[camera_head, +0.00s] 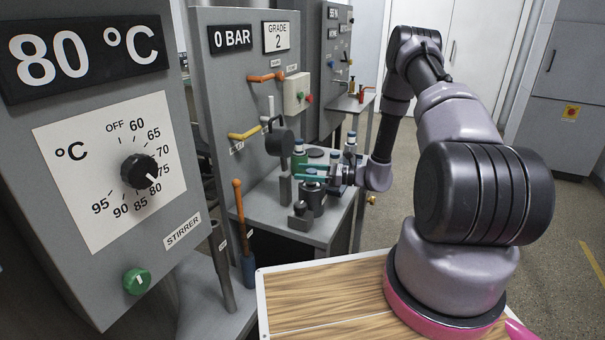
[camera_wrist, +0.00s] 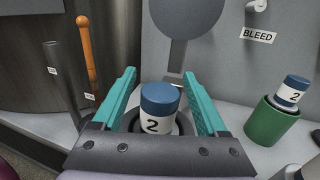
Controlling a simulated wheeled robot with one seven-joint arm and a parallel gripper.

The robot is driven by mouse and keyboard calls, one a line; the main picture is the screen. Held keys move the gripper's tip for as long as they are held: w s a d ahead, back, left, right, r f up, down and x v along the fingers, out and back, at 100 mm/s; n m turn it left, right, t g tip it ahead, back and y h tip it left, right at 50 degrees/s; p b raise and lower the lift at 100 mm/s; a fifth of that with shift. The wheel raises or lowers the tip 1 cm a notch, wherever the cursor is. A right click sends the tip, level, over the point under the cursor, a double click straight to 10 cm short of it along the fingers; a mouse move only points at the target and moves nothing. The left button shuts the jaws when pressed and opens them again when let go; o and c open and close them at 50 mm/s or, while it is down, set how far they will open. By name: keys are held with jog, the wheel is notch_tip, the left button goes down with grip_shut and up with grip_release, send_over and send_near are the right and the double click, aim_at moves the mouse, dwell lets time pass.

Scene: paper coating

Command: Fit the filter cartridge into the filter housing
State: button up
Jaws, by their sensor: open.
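A white filter cartridge (camera_wrist: 158,112) with a blue cap and a "2" label stands upright between my gripper's teal fingers. My gripper (camera_wrist: 159,76) is open, one finger on each side of it. The dark round rim of the filter housing (camera_wrist: 184,124) shows around the cartridge's lower part; how deep it sits is hidden by my gripper's body. In the head view my gripper (camera_head: 313,173) is just above the dark housing (camera_head: 314,199) on the grey bench. A grey round lid (camera_wrist: 186,18) on an arm stands raised behind the housing.
A second "2" cartridge (camera_wrist: 292,90) leans in a green holder (camera_wrist: 272,125) to the right. An orange-handled tool (camera_wrist: 86,50) and a grey rod (camera_wrist: 58,70) stand at left. A panel with orange and yellow levers (camera_head: 243,133) rises behind the bench.

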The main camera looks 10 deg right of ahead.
jog(key=v, duration=1.1)
jog(key=s+a+r+n+g+h, duration=0.2)
jog(key=s+r+n, duration=0.1)
jog(key=r, duration=0.4)
jog(key=s+a+r+n+g+h, duration=0.2)
jog(key=r+n+g, duration=0.15)
jog(key=r, duration=0.35)
jog(key=s+a+r+n+g+h, duration=0.1)
jog(key=s+a+r+n+g, duration=0.1)
jog(key=s+r+n, duration=0.3)
jog(key=s+d+r+n+t+h, duration=0.1)
jog(key=s+r+n+t+h, duration=0.2)
jog(key=s+r, duration=0.4)
jog(key=s+d+r+n+t+h, duration=0.1)
jog(key=s+r+n+t+h, duration=0.2)
jog(key=r, duration=1)
jog(key=s+t+h, duration=0.2)
jog(key=s+h, duration=0.1)
jog(key=s, duration=0.2)
jog(key=shift+d+h, duration=0.25)
jog(key=shift+h, duration=0.15)
jog(key=shift+s+n, duration=0.1)
jog(key=shift+n, duration=0.15)
